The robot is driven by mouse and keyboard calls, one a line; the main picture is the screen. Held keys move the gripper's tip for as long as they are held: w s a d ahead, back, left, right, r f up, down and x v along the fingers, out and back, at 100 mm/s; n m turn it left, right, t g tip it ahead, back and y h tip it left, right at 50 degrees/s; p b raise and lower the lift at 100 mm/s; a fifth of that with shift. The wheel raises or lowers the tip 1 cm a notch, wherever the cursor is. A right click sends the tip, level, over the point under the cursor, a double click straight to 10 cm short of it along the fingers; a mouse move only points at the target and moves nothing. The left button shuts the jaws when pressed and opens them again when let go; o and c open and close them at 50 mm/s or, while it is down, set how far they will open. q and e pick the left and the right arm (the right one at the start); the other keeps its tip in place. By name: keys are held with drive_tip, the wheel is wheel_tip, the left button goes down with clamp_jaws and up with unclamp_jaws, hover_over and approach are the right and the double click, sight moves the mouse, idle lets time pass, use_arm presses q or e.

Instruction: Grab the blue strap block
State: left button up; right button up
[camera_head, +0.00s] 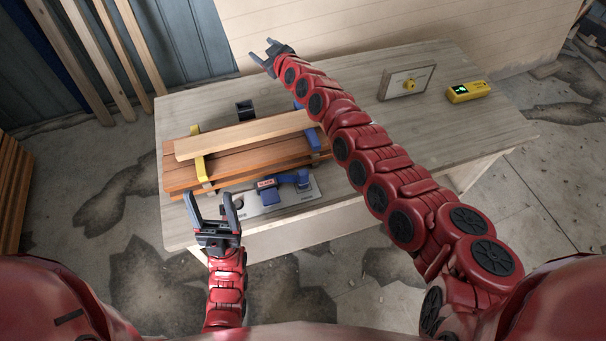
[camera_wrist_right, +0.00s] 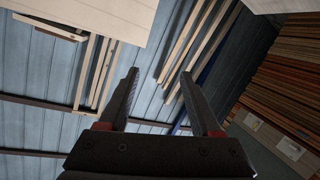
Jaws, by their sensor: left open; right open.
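A blue strap block (camera_head: 313,140) sits at the right end of the stack of wooden boards (camera_head: 240,158). More blue (camera_head: 298,104) shows behind the stack, and my right arm passes just beside it. My left gripper (camera_head: 208,198) is open and empty in front of the table's near left edge, left of and nearer than the block. My right gripper (camera_head: 261,48) is open and empty beyond the table's far edge, well past the block. In the right wrist view its fingers (camera_wrist_right: 159,76) are apart with nothing between them, and the block is not in view.
A yellow strap (camera_head: 201,167) holds the stack's left end. A blue tool (camera_head: 268,194) lies on a grey plate (camera_head: 306,196) in front. A dark open box (camera_head: 244,110) stands behind. A panel with a yellow knob (camera_head: 405,84) and a yellow device (camera_head: 468,91) are at right.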

drive_tip(key=s+a+n+g, duration=0.3)
drive_tip(key=s, duration=0.1)
drive_tip(key=n+g+h, duration=0.8)
drive_tip(key=n+g, duration=0.1)
drive_tip(key=g, duration=0.1)
hover_over(302, 173)
wheel_tip(302, 173, down, 13)
drive_tip(key=f, duration=0.6)
drive_tip(key=shift+d+f+p, duration=0.25)
drive_tip(key=shift+f+p, duration=0.15)
drive_tip(key=shift+w+f, duration=0.15)
drive_tip(key=shift+f, duration=0.35)
drive_tip(key=f+p, duration=0.1)
drive_tip(key=f, duration=0.2)
drive_tip(key=shift+a+f+p, duration=0.2)
drive_tip(key=shift+p, duration=0.2)
drive_tip(key=shift+f, duration=0.4)
drive_tip(key=shift+d+f, duration=0.15)
drive_tip(key=shift+f, duration=0.4)
clamp_jaws()
